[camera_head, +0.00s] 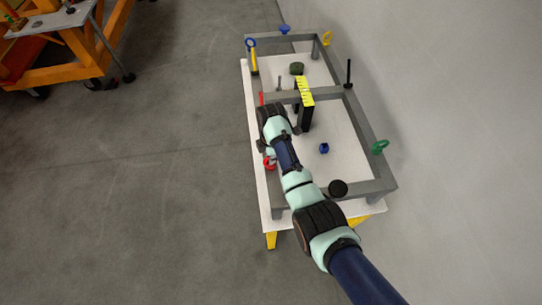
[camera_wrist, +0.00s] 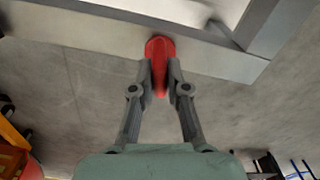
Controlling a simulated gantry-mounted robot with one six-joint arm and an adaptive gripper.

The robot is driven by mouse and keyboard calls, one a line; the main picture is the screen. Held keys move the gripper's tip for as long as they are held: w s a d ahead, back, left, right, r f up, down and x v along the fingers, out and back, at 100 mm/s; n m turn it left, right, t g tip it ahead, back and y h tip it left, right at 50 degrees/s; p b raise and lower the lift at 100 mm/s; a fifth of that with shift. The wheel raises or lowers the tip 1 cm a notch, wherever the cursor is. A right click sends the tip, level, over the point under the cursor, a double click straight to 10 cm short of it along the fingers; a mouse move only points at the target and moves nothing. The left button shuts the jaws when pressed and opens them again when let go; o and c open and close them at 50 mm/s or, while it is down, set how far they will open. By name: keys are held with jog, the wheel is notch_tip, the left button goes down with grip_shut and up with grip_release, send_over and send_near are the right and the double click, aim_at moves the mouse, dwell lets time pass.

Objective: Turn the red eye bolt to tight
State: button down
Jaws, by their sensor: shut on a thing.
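The red eye bolt (camera_wrist: 160,52) is at the top centre of the wrist view, against the side of a grey frame bar (camera_wrist: 110,32). My gripper (camera_wrist: 160,80) is shut on it, with one finger on each side of the red ring. The ring looks edge-on between the fingertips. The bolt's shaft and threads are hidden, so I cannot tell how tight it sits. In the head view, a red ring (camera_head: 270,163) shows at the left side of the frame, just below my gripper (camera_head: 263,147).
The grey frame (camera_head: 376,160) stands on a white table (camera_head: 262,190) near the wall. It carries a green eye bolt (camera_head: 379,147), a yellow one (camera_head: 327,38) and a blue one (camera_head: 250,44). A black block with yellow top (camera_head: 305,100) stands mid-frame.

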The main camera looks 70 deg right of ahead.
jog(key=shift+r+m, duration=0.1)
jog(key=shift+m, duration=0.3)
jog(key=m+p, duration=0.2)
jog(key=m, duration=0.1)
jog(key=shift+m, duration=0.4)
jog(key=m+p, duration=0.1)
jog(key=m, duration=0.4)
jog(key=shift+p, duration=0.35)
jog(key=m+p, duration=0.1)
jog(key=m, duration=1)
jog(key=shift+m, duration=0.4)
jog(key=c, duration=1.2)
grip_release()
jog(key=shift+o, duration=0.2)
